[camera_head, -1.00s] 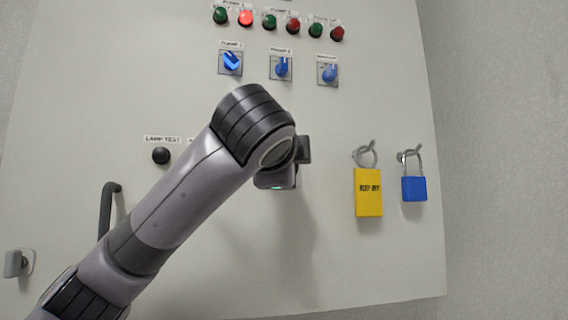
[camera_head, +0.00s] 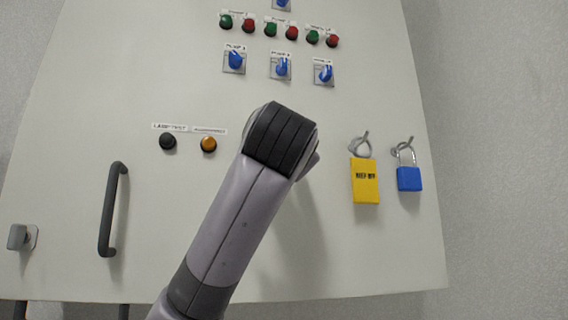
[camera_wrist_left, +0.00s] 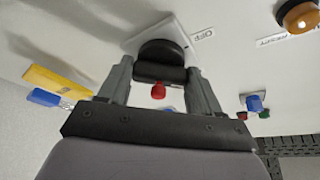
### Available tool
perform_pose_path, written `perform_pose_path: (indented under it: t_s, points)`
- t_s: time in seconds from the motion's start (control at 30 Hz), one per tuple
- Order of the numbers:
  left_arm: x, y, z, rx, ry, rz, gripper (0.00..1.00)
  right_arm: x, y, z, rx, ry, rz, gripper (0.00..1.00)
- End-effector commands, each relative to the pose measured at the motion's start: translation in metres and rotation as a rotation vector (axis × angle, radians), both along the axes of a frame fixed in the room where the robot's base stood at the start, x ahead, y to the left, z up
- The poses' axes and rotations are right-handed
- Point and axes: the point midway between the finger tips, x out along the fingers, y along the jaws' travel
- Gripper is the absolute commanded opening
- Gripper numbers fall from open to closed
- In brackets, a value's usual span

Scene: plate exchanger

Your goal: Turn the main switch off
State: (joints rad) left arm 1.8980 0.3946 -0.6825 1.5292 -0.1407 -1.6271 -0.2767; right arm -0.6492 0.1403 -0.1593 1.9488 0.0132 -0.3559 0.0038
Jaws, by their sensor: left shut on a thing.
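The main switch (camera_wrist_left: 162,52) shows in the left wrist view as a round black knob on a light square plate (camera_wrist_left: 140,38), with a small red part (camera_wrist_left: 158,90) below it. An OFF label (camera_wrist_left: 203,35) is beside the plate. My left gripper (camera_wrist_left: 160,73) is shut on the knob, one finger on each side. In the head view my left arm hides the switch and the gripper. My right gripper is in neither view.
The cabinet (camera_head: 60,170) carries pump lamps (camera_head: 270,29), blue selectors (camera_head: 281,67), a black button (camera_head: 168,142), an amber lamp (camera_head: 208,144) and a dark handle (camera_head: 112,210).

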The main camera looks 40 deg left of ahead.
Motion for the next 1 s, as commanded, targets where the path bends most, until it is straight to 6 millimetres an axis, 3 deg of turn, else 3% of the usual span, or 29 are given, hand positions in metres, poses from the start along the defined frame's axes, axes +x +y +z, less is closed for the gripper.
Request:
perform_pose_path:
  t_s: [0.1, 0.6, 1.0]
  points:
    - [0.0024, -0.0024, -0.0058, -0.076, -0.079, -0.004, 0.33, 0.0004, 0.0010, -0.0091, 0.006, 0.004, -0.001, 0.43]
    - [0.0040, -0.0036, -0.0029, -0.358, -0.411, -0.003, 0.33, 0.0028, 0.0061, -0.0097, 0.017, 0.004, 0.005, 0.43]
    - [0.0040, -0.0031, -0.0020, -0.474, -0.549, 0.000, 0.33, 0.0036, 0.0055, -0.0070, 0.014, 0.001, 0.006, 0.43]
